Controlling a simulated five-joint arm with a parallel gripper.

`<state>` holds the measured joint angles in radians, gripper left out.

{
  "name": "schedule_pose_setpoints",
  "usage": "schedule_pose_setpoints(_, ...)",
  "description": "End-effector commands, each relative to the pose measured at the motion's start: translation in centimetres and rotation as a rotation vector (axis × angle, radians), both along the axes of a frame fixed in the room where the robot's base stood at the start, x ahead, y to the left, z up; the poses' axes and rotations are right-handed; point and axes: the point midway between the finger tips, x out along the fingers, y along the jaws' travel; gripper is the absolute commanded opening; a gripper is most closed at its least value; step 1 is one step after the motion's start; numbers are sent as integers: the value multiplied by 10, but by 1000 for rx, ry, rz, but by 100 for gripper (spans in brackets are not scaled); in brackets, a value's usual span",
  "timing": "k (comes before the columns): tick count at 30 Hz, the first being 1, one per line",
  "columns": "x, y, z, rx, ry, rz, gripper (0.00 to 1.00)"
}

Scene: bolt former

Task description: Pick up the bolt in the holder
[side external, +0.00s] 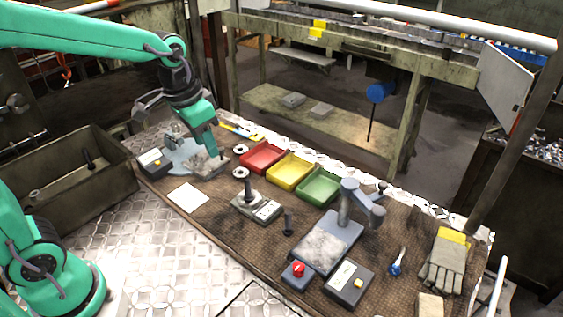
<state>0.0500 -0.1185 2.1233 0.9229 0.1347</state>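A dark upright bolt (248,188) stands in a small grey holder (244,207) with a labelled front, near the middle of the brown mat. Its lower end is hidden in the holder. My gripper (212,154) is at the end of the green arm, to the left of and behind the bolt, apart from it. It points down over a grey device (207,167) at the back left of the mat. Its fingers are too small to make out, and I cannot tell whether it touches that device.
Red (262,157), yellow (290,170) and green (319,187) trays stand behind the holder. A grey press (329,241), red-button box (298,275) and gloves (446,262) are farther right. A crate (62,208) is at left.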

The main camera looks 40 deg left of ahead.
Motion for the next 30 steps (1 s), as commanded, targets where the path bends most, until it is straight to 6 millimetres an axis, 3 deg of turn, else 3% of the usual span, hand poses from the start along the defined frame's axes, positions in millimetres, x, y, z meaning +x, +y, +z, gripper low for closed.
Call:
schedule_pose_setpoints(16, 75, -18, -78, 22, 176, -116, 40)
schedule_pose_setpoints(22, 86, -21, -97, 25, 208, -138, 40)
schedule_pose_setpoints(30, 88, -22, -101, 26, 214, -143, 40)
